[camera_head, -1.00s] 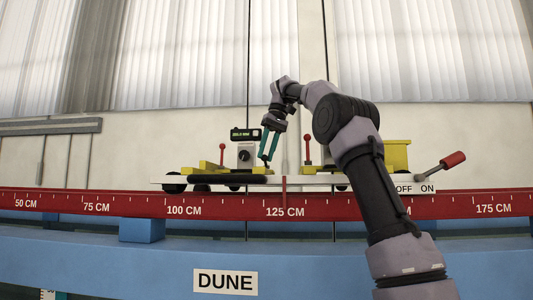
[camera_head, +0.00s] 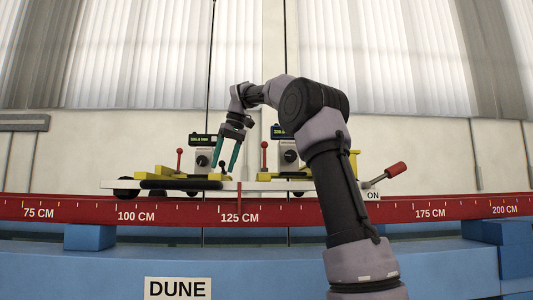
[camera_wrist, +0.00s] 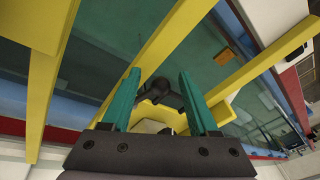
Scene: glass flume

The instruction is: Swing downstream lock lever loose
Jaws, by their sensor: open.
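Two red-knobbed upright levers stand on the carriage: a left one (camera_head: 180,157) and a right one (camera_head: 264,153). I cannot tell which, if either, is the downstream lock lever. My gripper (camera_head: 224,168) points down between them, its two green fingers apart. A small dark knob (camera_head: 224,163) shows between the fingers in the head view. In the wrist view, a black knob-like part (camera_wrist: 157,90) lies between the open fingers (camera_wrist: 160,88). I cannot tell whether either finger touches it. The fingers hide part of the yellow frame.
A red scale rail (camera_head: 300,207) runs along the front above a blue beam (camera_head: 260,260). Gauge boxes with displays stand at left (camera_head: 203,158) and right (camera_head: 288,156). A red-handled switch lever (camera_head: 394,170) sticks out at right. Yellow bars (camera_wrist: 172,48) run close around my fingers.

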